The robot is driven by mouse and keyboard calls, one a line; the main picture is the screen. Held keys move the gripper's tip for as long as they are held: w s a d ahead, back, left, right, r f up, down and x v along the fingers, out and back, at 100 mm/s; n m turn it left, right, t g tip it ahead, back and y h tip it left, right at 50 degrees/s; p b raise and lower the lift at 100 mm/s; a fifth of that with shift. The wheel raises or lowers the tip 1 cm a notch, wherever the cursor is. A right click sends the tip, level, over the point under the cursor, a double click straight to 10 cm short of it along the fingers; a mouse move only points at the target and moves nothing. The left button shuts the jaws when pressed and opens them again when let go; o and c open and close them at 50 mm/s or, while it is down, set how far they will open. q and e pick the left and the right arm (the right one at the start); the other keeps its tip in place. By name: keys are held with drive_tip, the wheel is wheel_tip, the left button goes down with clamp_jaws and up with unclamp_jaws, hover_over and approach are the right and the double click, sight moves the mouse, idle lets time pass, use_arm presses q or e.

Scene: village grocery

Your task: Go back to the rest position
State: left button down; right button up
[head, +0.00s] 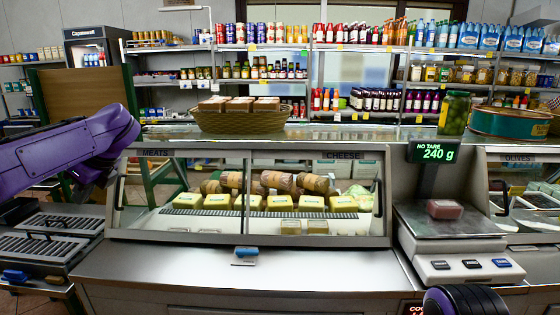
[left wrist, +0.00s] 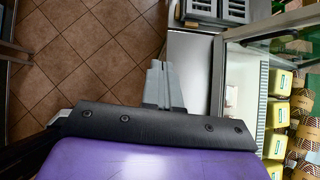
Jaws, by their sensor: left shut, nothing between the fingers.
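My left arm (head: 65,155) is purple and comes in from the left in the head view, raised beside the left end of the glass display case. In the left wrist view my left gripper (left wrist: 158,68) has its grey fingers together with nothing between them. It is over the tiled floor and the edge of the counter, apart from the goods. In the head view its fingers cannot be made out clearly. Part of my right arm (head: 465,300) shows at the bottom right edge; my right gripper is out of view.
The glass case (head: 250,240) holds yellow cheese packs (head: 220,201) and rolls. A reddish pack (head: 444,209) sits on the scale (head: 450,228), which reads 240 g. A basket (head: 240,120), a jar (head: 454,113) and a green tin (head: 505,121) stand on top. Metal counter in front is mostly clear.

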use_arm(q)
drive_tip(key=w+d+f+m+t+y, duration=0.2)
drive_tip(key=d+f+m+t, duration=0.15)
drive_tip(key=f+m, duration=0.8)
drive_tip(key=w+d+f+m+t+y, duration=0.25)
drive_tip(key=f+m+t, duration=0.4)
drive_tip(key=m, duration=0.85)
drive_tip(key=s+d+f+m+h, duration=0.2)
drive_tip(key=s+d+f+m, duration=0.15)
drive_tip(key=f, duration=0.35)
drive_tip(key=s+d+f+m+h, duration=0.25)
drive_tip(key=f+m, duration=0.25)
drive_tip(key=f, duration=0.3)
drive_tip(key=s+d+f+m+g+h, duration=0.15)
drive_tip(key=s+f+m, duration=0.25)
drive_tip(key=s+f, duration=0.4)
drive_tip(key=s+d+f+m+g+h, duration=0.1)
drive_tip(key=s+f+m+g+h, duration=0.2)
drive_tip(key=s+f, duration=0.5)
drive_tip(key=s+f+m+g, duration=0.1)
drive_tip(key=s+m, duration=0.1)
drive_tip(key=s, duration=0.8)
drive_tip(key=s+a+f+m+g, duration=0.1)
drive_tip(key=s+f+g, duration=0.1)
drive_tip(key=s, duration=0.8)
drive_tip(key=shift+s+a+f+m, duration=0.2)
drive_tip(key=shift+m, duration=0.2)
